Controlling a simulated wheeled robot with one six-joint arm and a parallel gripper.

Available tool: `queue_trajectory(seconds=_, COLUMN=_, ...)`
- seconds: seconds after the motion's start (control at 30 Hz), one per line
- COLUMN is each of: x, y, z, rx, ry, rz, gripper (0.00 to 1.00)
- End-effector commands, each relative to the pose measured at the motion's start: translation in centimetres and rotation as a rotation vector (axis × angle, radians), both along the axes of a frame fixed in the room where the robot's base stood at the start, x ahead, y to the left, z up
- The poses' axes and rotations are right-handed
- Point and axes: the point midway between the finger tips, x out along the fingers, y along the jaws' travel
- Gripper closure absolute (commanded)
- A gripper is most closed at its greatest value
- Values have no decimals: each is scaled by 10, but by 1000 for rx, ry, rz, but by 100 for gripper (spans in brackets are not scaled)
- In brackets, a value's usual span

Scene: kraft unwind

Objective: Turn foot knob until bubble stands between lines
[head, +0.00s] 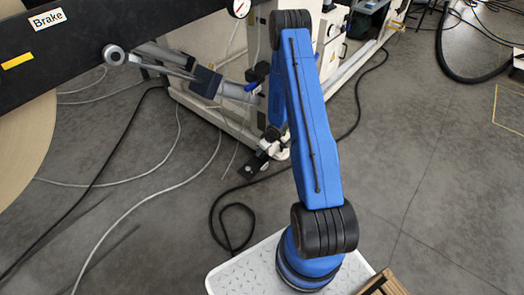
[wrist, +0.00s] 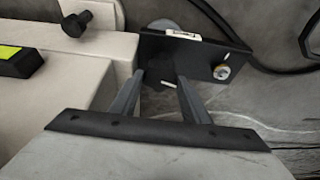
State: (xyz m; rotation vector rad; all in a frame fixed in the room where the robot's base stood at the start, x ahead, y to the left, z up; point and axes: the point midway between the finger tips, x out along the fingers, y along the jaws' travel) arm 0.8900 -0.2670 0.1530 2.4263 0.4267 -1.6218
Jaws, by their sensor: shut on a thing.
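The dark foot knob (wrist: 160,76) sits between my fingers at the near edge of a black bracket plate in the wrist view. My gripper (wrist: 162,84) is shut on it, one finger on each side. A small pale level vial (wrist: 182,34) lies on the plate's far edge. Its bubble and lines are too small to read. In the head view my gripper (head: 265,147) is low by the machine's near foot (head: 254,169), partly behind my own blue arm. The knob cannot be made out there.
The pale machine frame (head: 205,100) stands behind the foot. Cables (head: 178,180) cross the grey floor at left; open floor (head: 430,150) lies right.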

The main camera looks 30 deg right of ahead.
Motion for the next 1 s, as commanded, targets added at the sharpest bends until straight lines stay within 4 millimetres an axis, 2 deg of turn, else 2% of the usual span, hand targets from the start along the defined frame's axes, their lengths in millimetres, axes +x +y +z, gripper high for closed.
queue_trajectory(seconds=0.23, x=1, y=0, z=0, rx=0, ry=-1, rz=1, gripper=80)
queue_trajectory(seconds=0.27, x=1, y=0, z=0, rx=0, ry=-1, rz=1, gripper=51)
queue_trajectory(seconds=0.67, x=-1, y=-1, z=4, rx=0, ry=-1, rz=-1, gripper=50)
queue_trajectory(seconds=0.83, x=-7, y=-3, z=21, rx=-1, ry=-3, rz=-1, gripper=50)
queue_trajectory(seconds=1.0, x=-17, y=-7, z=47, rx=-2, ry=-3, rz=-1, gripper=50)
